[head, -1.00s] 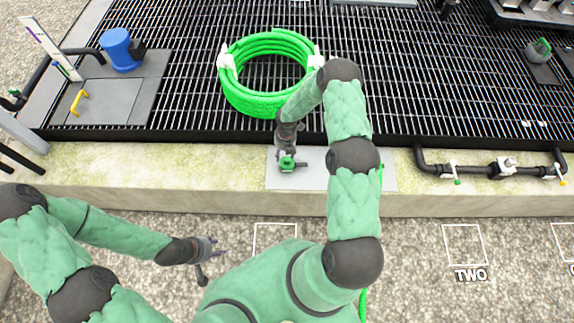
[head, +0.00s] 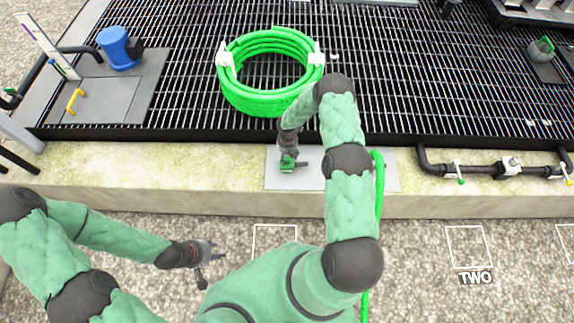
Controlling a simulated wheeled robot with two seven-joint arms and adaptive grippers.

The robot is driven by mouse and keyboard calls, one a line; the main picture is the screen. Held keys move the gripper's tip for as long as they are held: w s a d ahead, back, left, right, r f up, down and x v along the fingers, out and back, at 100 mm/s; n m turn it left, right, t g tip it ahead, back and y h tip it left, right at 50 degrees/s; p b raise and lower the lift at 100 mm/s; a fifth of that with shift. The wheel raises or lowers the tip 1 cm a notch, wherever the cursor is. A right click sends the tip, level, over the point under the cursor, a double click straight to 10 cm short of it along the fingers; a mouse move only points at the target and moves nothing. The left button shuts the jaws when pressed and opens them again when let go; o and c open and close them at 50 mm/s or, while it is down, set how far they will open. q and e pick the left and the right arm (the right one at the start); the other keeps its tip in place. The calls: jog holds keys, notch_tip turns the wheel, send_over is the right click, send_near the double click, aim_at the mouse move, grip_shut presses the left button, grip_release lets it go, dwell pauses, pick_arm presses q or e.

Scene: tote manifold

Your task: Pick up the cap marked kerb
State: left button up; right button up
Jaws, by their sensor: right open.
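A small green piece (head: 288,164), likely the cap, sits over the grey plate (head: 312,180) on the concrete kerb. No marking on it can be read. My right gripper (head: 288,158) is directly above it, pointing down. The gripper is open, with its fingertips partly hidden and close to the green piece. I cannot tell whether they touch it. My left gripper (head: 214,251) is open and empty, held low over the gravel in front of the kerb.
A coiled green hose (head: 265,103) with white clips lies on the black grating behind my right gripper. Another green hose length (head: 379,185) runs beside my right arm. A black pipe with valves (head: 482,170) is at the right, a blue cylinder (head: 119,50) at the left.

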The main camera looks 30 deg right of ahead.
aim_at(287, 158)
notch_tip(287, 158, down, 3)
jog(key=shift+a+f+b, duration=0.1)
jog(key=shift+b, duration=0.4)
grip_shut()
jog(key=shift+r, duration=0.25)
